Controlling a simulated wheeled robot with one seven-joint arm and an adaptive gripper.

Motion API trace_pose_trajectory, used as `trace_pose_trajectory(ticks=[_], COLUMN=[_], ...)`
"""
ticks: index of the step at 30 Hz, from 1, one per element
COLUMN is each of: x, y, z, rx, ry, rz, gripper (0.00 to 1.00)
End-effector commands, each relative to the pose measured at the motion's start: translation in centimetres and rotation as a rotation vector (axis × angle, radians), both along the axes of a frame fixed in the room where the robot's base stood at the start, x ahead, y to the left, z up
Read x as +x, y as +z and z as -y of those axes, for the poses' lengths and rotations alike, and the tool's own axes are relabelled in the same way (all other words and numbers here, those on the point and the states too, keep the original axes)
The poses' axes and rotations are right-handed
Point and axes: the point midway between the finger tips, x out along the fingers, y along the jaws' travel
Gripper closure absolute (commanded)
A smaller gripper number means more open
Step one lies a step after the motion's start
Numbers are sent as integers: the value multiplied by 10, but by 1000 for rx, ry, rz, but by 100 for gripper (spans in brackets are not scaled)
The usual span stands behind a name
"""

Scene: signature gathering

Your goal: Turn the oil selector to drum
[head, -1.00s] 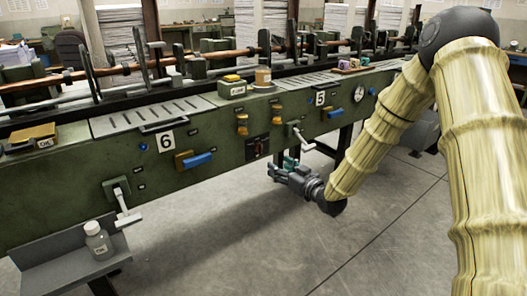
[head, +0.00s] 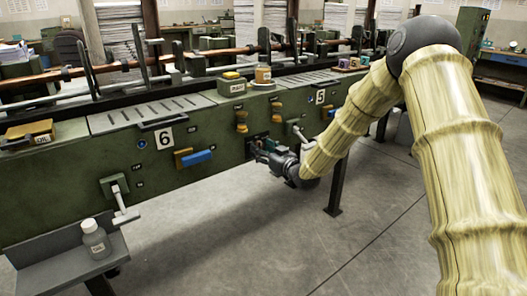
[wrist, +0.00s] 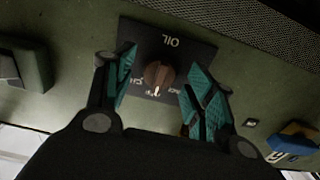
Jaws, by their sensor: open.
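The oil selector is a brown round knob (wrist: 158,77) on a black plate (wrist: 170,45) marked OIL, which appears upside down in the wrist view. A pale pointer line on the knob points down in that view, toward the middle of several small labels that I cannot read. My gripper (wrist: 161,70) is open, with one teal finger on each side of the knob and gaps visible between. Nothing is held. In the head view my gripper (head: 262,150) is at the green machine's front and mostly hides the selector plate.
The green machine front (head: 60,190) carries a blue handle (head: 197,157) left of the gripper and orange knobs (head: 241,121) above. A crank lever (head: 298,131) is close on the right. A grey shelf with a bottle (head: 95,237) is at lower left. The floor in front is clear.

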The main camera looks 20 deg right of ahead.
Motion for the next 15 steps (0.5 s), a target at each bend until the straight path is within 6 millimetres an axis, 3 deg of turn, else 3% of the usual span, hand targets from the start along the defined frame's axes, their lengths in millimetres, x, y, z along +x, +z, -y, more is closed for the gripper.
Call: trace_pose_trajectory(ticks=[9,15], x=[2,2], y=[0,0], z=[-1,0], rx=[1,1], ry=[-1,-1], rz=[0,0], gripper=[45,80])
